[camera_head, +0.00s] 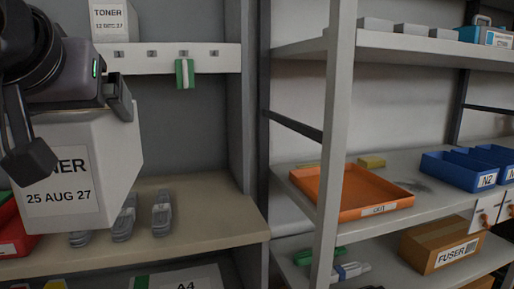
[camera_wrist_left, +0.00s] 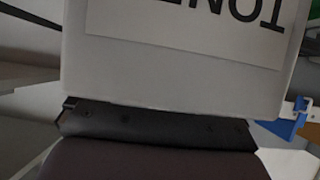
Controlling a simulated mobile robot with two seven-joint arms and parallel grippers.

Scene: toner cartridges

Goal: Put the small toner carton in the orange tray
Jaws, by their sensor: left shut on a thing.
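My left gripper (camera_head: 76,130) is shut on a white toner carton (camera_head: 118,165) with a label reading TONER, 25 AUG 27. It holds the carton up in front of the left shelf, at the left of the head view. In the left wrist view the carton (camera_wrist_left: 170,82) fills the upper middle, its label upside down. The orange tray (camera_head: 350,190) sits on the middle shelf of the right rack, apart from the carton. It looks empty, and a small label is on its front rim. My right gripper is not in view.
Another toner carton (camera_head: 114,20) stands on the upper left shelf. A grey upright post (camera_head: 335,110) stands between the held carton and most of the tray. Blue bins (camera_head: 460,168) are right of the tray. A FUSER box (camera_head: 440,243) is on the shelf below.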

